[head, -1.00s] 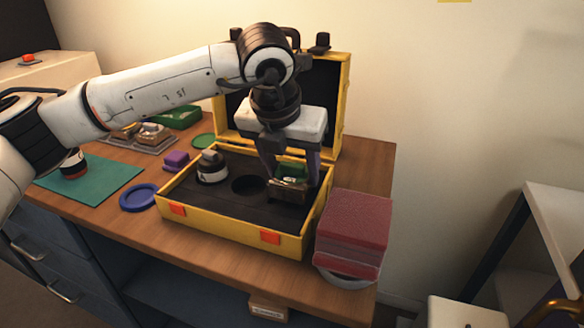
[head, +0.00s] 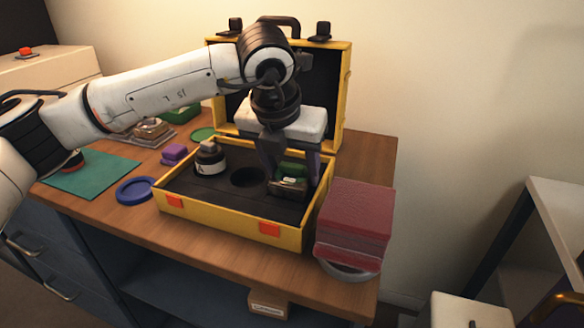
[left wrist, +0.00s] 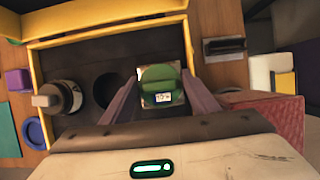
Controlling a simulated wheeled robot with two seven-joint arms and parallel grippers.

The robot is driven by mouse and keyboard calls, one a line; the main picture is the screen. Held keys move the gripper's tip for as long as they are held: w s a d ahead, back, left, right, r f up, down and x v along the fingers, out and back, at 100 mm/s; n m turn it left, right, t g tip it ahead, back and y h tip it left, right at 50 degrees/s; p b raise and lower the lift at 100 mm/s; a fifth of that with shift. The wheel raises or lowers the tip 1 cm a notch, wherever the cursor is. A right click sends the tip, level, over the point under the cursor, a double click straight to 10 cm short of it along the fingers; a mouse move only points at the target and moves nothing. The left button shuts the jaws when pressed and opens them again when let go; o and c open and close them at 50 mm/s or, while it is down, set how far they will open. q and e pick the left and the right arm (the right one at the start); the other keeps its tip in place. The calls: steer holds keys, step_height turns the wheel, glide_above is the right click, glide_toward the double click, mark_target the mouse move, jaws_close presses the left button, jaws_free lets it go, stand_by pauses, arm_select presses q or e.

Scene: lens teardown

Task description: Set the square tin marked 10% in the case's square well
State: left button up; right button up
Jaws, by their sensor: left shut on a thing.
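The square tin (head: 288,185) has a brassy body and a green top. In the left wrist view the tin (left wrist: 160,88) shows a small white label that seems to read 10%. My left gripper (head: 291,176) points down over the right part of the open yellow case (head: 235,220), shut on the tin, one finger on each side. The tin is low at the dark foam. The square well is not visible, and I cannot tell whether the tin's base is inside it. An empty round well (head: 247,177) lies left of the tin. My right gripper is not in view.
A black-and-white cylindrical part (head: 210,158) stands in the case's left side. A blue ring (head: 136,189), a purple block (head: 174,153) and a green mat (head: 92,176) lie to the left.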

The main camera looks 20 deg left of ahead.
arm_select(q)
steer(key=shift+f+b, duration=0.3)
steer(key=shift+f, duration=0.1)
steer(key=o, duration=1.1)
steer(key=shift+d, duration=0.15)
steer(key=shift+s+r, duration=0.1)
steer(key=shift+c, duration=0.3)
steer(key=shift+o, duration=0.4)
steer(key=shift+d+r+p, duration=0.1)
steer(key=shift+r+p, duration=0.45)
steer(key=shift+r, duration=0.4)
steer(key=shift+o, duration=0.4)
step_height(320, 180, up, 2)
steer(key=shift+r+p, duration=0.15)
steer(key=shift+p, duration=0.35)
steer(key=shift+a+r+p, duration=0.2)
steer(key=shift+r+p, duration=0.15)
steer(key=shift+r, duration=0.2)
steer(key=shift+r+p, duration=0.85)
steer(key=shift+r, duration=0.9)
